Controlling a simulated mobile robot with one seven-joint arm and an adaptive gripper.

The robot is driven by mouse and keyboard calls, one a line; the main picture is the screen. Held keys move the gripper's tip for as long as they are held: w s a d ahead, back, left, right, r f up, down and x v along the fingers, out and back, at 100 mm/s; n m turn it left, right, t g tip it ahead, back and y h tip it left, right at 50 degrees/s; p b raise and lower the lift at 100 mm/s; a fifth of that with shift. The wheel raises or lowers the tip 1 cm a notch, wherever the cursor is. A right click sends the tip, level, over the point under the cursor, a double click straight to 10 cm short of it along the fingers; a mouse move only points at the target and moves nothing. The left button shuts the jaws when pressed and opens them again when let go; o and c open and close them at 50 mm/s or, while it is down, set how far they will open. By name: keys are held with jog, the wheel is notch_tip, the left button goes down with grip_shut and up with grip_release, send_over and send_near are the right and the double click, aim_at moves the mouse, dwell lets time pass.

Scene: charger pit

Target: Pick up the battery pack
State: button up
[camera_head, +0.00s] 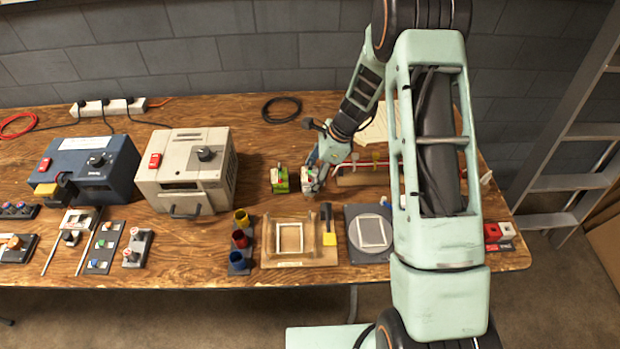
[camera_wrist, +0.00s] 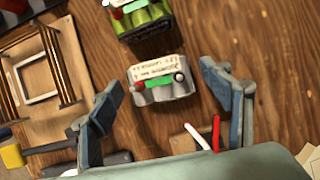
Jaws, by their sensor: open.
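Two battery packs stand side by side on the wooden table. One is a pale grey pack (camera_wrist: 160,80) with a printed label, a green strip and red and dark knobs on top; it also shows beside my gripper in the head view (camera_head: 307,181). The other is a bright green pack (camera_wrist: 142,22), seen left of the grey one in the head view (camera_head: 280,181). My gripper (camera_wrist: 160,83) is open and empty, with its blue-grey fingers apart on either side of the grey pack in the wrist picture. In the head view my gripper (camera_head: 319,177) partly hides the grey pack.
A wooden tray (camera_head: 270,259) with a white frame stands in front. Red and white rods (camera_head: 375,167) lie on a wooden block behind my arm. Two chargers (camera_head: 187,182) stand to the left.

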jog(key=shift+a+f, duration=0.25)
jog(key=shift+f, duration=0.35)
jog(key=c, duration=1.6)
jog(key=shift+r, duration=0.1)
